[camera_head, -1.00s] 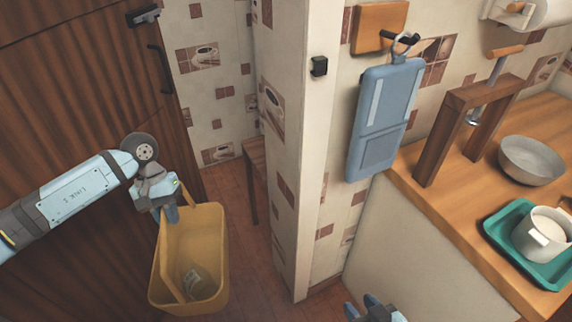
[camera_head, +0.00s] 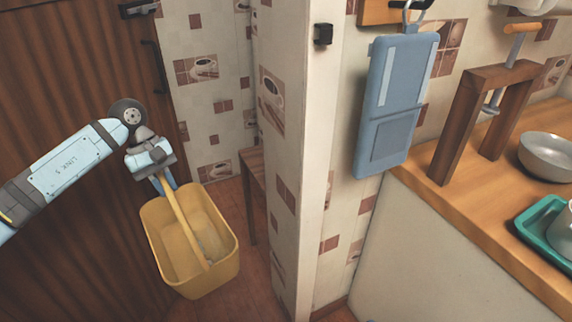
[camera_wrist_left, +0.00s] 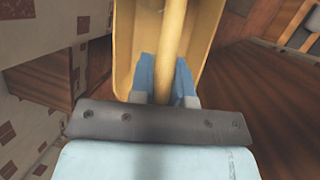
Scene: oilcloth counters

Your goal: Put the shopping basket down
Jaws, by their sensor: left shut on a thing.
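The yellow shopping basket (camera_head: 215,270) hangs at the left of the head view, in front of the dark wooden door. My left gripper (camera_head: 166,184) is shut on its handle, which slants across the basket's opening. The left wrist view shows both blue fingers (camera_wrist_left: 165,85) on either side of the yellow handle (camera_wrist_left: 172,35), with the basket (camera_wrist_left: 125,45) beyond. Something pale lies inside the basket, too unclear to name. I cannot tell how far the basket's bottom is from the floor. My right gripper is not in view.
A wall end (camera_head: 300,180) stands right of the basket, with a wooden stool or table (camera_head: 250,190) behind it. A wooden counter (camera_head: 450,215) at the right holds a wooden stand (camera_head: 446,140), a grey bowl (camera_head: 548,158) and a green tray (camera_head: 540,225). Brown floor (camera_head: 255,290) shows below.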

